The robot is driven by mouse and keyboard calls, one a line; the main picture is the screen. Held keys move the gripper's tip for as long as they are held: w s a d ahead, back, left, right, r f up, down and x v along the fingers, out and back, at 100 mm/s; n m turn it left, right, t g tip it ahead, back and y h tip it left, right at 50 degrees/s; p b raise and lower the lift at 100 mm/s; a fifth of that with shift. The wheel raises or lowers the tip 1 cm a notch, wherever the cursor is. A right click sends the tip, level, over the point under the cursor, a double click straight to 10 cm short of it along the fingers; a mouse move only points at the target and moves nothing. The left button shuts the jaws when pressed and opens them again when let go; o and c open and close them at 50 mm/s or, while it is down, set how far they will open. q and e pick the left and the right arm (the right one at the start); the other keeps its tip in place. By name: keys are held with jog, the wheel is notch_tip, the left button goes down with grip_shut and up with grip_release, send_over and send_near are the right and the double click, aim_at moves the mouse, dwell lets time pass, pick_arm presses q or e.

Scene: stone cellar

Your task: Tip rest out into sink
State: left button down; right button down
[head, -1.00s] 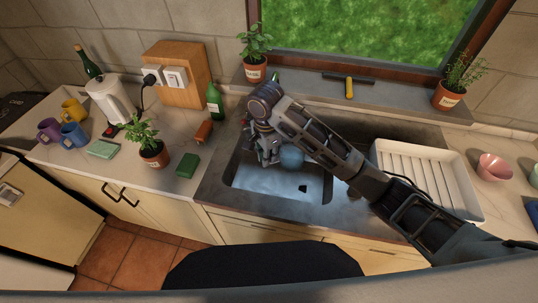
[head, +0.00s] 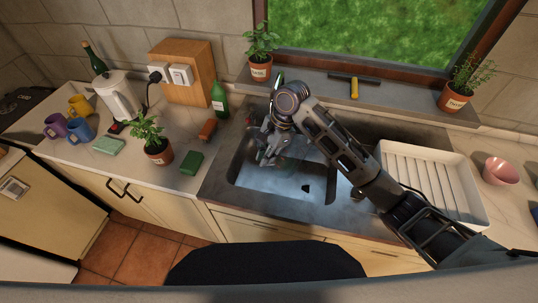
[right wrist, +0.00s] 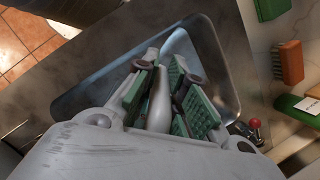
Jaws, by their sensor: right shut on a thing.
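My right gripper (head: 268,158) is over the left part of the sink basin (head: 262,186), its arm coming in from the right. In the right wrist view its green-padded fingers (right wrist: 168,98) are shut on a pale, tapered object (right wrist: 160,102). The object points over the basin, which also shows there (right wrist: 215,65). In the head view the gripper and wrist mostly hide the held object, so I cannot tell its exact tilt or contents. A dark drain opening (head: 306,188) shows in the basin. My left gripper is not in view.
A white ribbed drainer (head: 470,212) and pink bowl (head: 501,171) are right of the sink. Left of it are a green sponge (head: 191,163), an orange brush (head: 208,129), a green bottle (head: 219,98) and a potted plant (head: 158,148). A squeegee (head: 354,88) lies on the sill.

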jog(key=shift+a+g+y, duration=0.1)
jog(key=shift+g+y, duration=0.2)
jog(key=shift+y, duration=0.8)
jog(key=shift+d+r+g+y, duration=0.2)
jog(key=shift+r+g+y, duration=0.2)
jog(key=shift+r+y, duration=0.45)
jog(key=shift+w+d+r+g+y, duration=0.15)
jog(key=shift+d+y, duration=0.1)
jog(key=shift+y, duration=0.4)
jog(key=shift+w+d+r+g+y, duration=0.15)
jog(key=shift+d+y, duration=0.1)
jog(key=shift+y, duration=0.35)
jog(key=shift+w+d+g+y, duration=0.2)
jog(key=shift+d+g+y, duration=0.2)
jog(key=shift+d+y, duration=0.7)
jog(key=shift+a, duration=0.1)
jog(key=shift+d+y, duration=0.2)
jog(key=shift+y, duration=0.1)
jog(key=shift+w+d+f+y, duration=0.1)
jog(key=shift+w+d+y, duration=0.1)
jog(key=shift+d+y, duration=0.2)
jog(key=shift+d, duration=0.1)
jog(key=shift+w+d+f+g+y, duration=0.2)
jog(key=shift+d+g+y, duration=0.25)
jog(key=shift+y, duration=0.25)
